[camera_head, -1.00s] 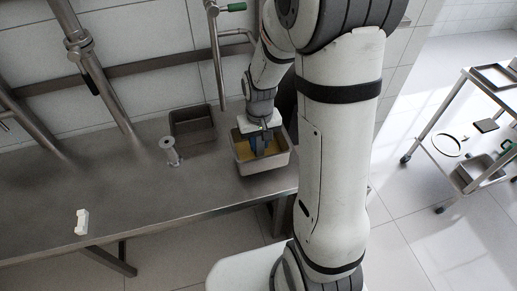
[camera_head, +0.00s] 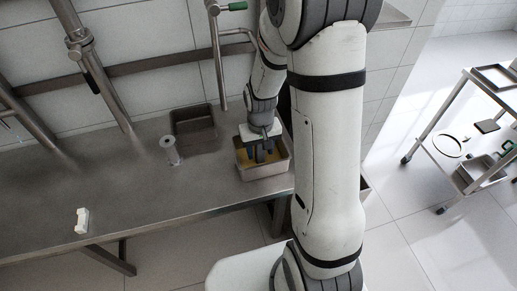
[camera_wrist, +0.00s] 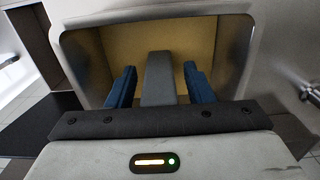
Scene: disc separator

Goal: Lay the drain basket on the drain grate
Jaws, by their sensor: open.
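A metal tub (camera_head: 266,175) with a yellow-brown inside sits at the right end of the steel table in the head view; its wall also shows in the wrist view (camera_wrist: 78,55). I cannot tell whether it is the drain basket. My gripper (camera_head: 261,154) points down into the tub. In the wrist view my gripper (camera_wrist: 160,68) has its two blue fingers apart, with a dark grey bar (camera_wrist: 159,80) between them and gaps on both sides. I cannot tell what the bar belongs to. I cannot make out a drain grate for certain.
A dark rectangular bin (camera_head: 195,127) stands behind and left of the tub. A pale spindle (camera_head: 170,150) and a white block (camera_head: 82,220) stand on the steel table (camera_head: 125,205). A metal cart (camera_head: 437,135) is at the right. The table's left middle is clear.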

